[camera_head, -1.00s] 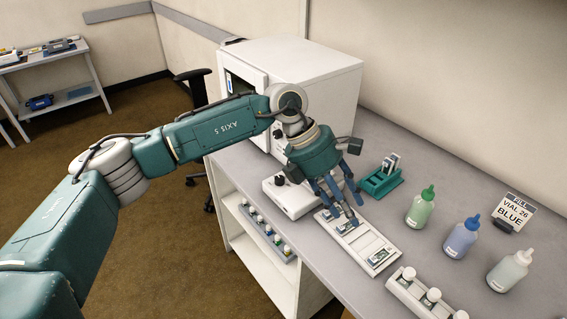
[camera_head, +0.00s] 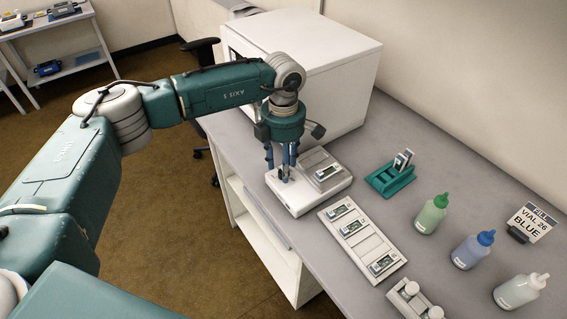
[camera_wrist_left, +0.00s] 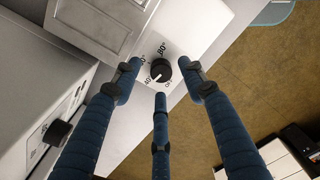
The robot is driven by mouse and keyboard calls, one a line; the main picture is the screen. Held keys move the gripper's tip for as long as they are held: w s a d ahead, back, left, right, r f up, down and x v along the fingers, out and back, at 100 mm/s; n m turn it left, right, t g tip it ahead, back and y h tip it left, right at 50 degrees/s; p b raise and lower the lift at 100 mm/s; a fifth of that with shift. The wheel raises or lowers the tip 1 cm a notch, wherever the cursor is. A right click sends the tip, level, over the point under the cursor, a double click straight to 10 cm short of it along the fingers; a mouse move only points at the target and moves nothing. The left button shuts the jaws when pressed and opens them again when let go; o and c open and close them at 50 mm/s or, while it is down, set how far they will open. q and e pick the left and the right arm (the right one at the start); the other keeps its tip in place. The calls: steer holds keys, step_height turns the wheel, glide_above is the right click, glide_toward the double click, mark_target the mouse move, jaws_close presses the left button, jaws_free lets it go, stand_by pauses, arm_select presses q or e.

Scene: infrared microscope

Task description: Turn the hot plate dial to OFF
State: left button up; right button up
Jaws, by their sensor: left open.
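The hot plate (camera_head: 300,205) is a low white box on the bench, in front of the large white instrument. Its black dial (camera_wrist_left: 160,71) shows in the left wrist view, with 80° at its top, other marks at its left and an OFF mark at its lower right. The dial's white pointer aims to the lower left, near what looks like the 40 mark. My left gripper (camera_head: 283,175) points down over the dial end of the hot plate. In the wrist view its three blue fingers (camera_wrist_left: 160,80) are spread around the dial, open. Contact cannot be told. My right gripper is not in view.
A white slide tray (camera_head: 372,241) lies right of the hot plate. Behind are a green slide rack (camera_head: 391,180), several bottles (camera_head: 431,214) and a sign (camera_head: 532,221). The white instrument (camera_head: 325,75) stands close behind my gripper. The bench's front edge is near the dial.

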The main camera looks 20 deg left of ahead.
arm_select(q)
steer(key=shift+s+f, duration=0.1)
steer(key=shift+f, duration=0.55)
steer(key=shift+c, duration=1.3)
steer(key=c, duration=0.4)
jaws_close()
steer(key=shift+f+n, duration=0.1)
steer(key=shift+n, duration=0.2)
steer(key=n+b, duration=0.2)
steer(key=shift+f+n+b, duration=0.1)
steer(key=shift+n+b, duration=0.2)
steer(key=shift+n, duration=0.1)
steer(key=n+b, duration=0.3)
steer(key=n, duration=0.2)
steer(key=shift+r+n+b, duration=0.2)
steer(key=shift+n+b, duration=0.95)
steer(key=shift+n, duration=1.65)
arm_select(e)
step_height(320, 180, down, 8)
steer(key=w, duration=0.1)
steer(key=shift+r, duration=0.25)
